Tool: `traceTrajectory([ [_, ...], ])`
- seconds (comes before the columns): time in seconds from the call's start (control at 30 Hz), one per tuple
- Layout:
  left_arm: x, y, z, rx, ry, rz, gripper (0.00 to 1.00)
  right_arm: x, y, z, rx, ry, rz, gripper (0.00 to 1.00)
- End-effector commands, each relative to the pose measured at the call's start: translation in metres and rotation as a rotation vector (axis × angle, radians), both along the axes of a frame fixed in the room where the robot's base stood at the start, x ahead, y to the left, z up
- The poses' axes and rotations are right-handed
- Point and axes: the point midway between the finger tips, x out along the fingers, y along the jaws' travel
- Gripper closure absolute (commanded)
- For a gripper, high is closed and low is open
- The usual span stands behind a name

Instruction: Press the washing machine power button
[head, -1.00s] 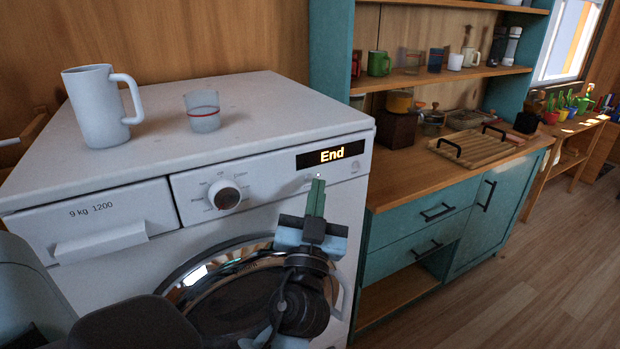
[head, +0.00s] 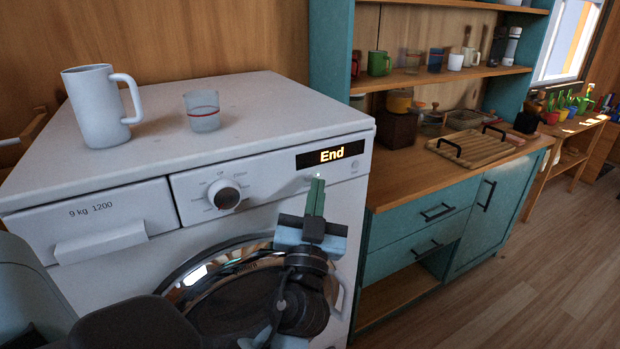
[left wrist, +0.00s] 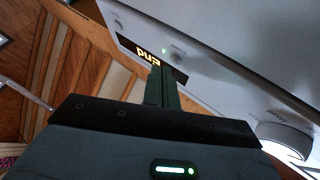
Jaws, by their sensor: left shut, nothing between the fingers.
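The white washing machine (head: 255,195) stands at the left in the head view, its dark display (head: 333,153) reading "End". The display also shows upside down in the left wrist view (left wrist: 147,52). A round program knob (head: 225,194) is on the panel, left of the display. A small lit dot shows on the panel just below the display, right by the fingertips; I cannot tell if they touch. My left gripper (head: 317,183) is shut and empty, its green fingers pointing up at the panel beneath the display. The fingers (left wrist: 163,72) reach toward the display in the left wrist view. My right gripper is not in view.
A white mug (head: 97,108) and a clear cup with a red band (head: 202,112) stand on the machine's top. A teal cabinet (head: 425,215) with a wooden counter stands close on the right, with a rack (head: 470,145) on it. Wooden floor is free beyond.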

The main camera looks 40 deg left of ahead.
Motion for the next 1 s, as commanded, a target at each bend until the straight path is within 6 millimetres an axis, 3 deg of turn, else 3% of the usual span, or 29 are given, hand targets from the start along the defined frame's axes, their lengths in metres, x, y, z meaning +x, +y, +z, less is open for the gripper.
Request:
traceTrajectory([
  [1.0, 0.0047, 0.0106, -0.0001, 0.001, -0.001, 0.0, 1.0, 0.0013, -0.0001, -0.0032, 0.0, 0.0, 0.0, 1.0],
])
